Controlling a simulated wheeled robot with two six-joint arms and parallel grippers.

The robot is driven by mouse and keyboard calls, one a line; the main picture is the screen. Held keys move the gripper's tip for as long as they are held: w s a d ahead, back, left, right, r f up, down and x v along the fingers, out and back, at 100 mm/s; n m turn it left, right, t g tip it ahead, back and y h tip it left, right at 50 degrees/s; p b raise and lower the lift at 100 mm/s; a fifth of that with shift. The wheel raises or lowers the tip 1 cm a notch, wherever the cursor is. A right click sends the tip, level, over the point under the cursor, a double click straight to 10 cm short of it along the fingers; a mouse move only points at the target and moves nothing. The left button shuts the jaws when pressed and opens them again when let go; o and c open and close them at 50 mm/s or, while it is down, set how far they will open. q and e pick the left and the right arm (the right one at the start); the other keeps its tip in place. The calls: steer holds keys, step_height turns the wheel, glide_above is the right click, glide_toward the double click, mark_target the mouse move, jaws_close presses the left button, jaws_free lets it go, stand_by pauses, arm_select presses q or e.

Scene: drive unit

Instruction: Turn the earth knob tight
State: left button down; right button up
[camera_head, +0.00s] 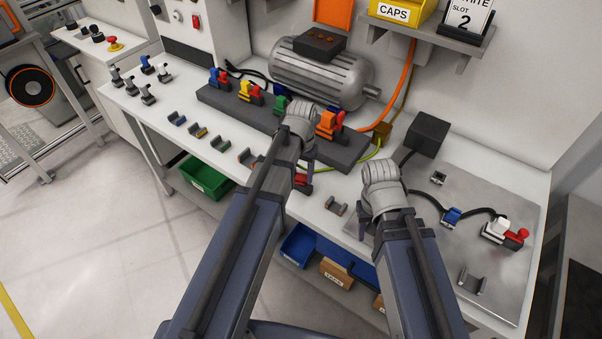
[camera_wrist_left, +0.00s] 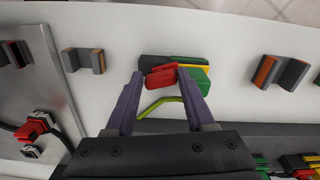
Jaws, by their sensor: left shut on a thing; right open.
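The earth connector (camera_wrist_left: 190,77), a green and yellow block with a dark part behind it, lies at the top middle of the left wrist view. A red knob or lever (camera_wrist_left: 161,77) sits on its near side. My left gripper (camera_wrist_left: 162,82) has one finger on each side of this red part and is shut on it. In the head view my left gripper (camera_head: 304,174) is low in front of the dark terminal bar, with red (camera_head: 301,180) showing at its fingers; the rest of the connector is hidden by my arm. My right gripper (camera_head: 368,218) is open and empty at the table's front edge.
A yellow-green wire (camera_head: 362,154) runs from the bar's right end. The dark bar (camera_head: 345,151) carries several coloured connectors below a motor (camera_head: 320,75). Empty clips (camera_head: 337,206) line the table front. A metal plate (camera_head: 425,255) at right holds a blue connector (camera_head: 452,215) and a white-red one (camera_head: 503,231).

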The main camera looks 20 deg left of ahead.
mark_target(302, 175)
arm_select(q)
steer(key=shift+w, duration=0.55)
arm_select(e)
steer(key=shift+r, duration=0.1)
arm_select(q)
steer(key=shift+c, duration=1.4)
jaws_free()
steer(key=shift+r, duration=0.1)
steer(key=shift+s+d, duration=0.1)
steer(key=shift+s, duration=0.1)
arm_select(e)
steer(key=shift+d, duration=0.1)
arm_select(q)
steer(key=r+p, duration=0.2)
steer(key=p, duration=0.1)
steer(key=shift+w+r, duration=0.3)
steer(key=shift+s+r+p, duration=0.45)
steer(key=shift+r+p, duration=0.2)
steer(key=shift+r, duration=0.15)
steer(key=shift+w+r+p, duration=0.1)
steer(key=shift+r+p, duration=0.55)
steer(key=shift+p, duration=0.1)
steer(key=shift+r+p, duration=0.5)
steer(key=shift+r, duration=0.05)
steer(key=shift+r+p, duration=1.1)
arm_select(e)
step_height(302, 175, up, 9)
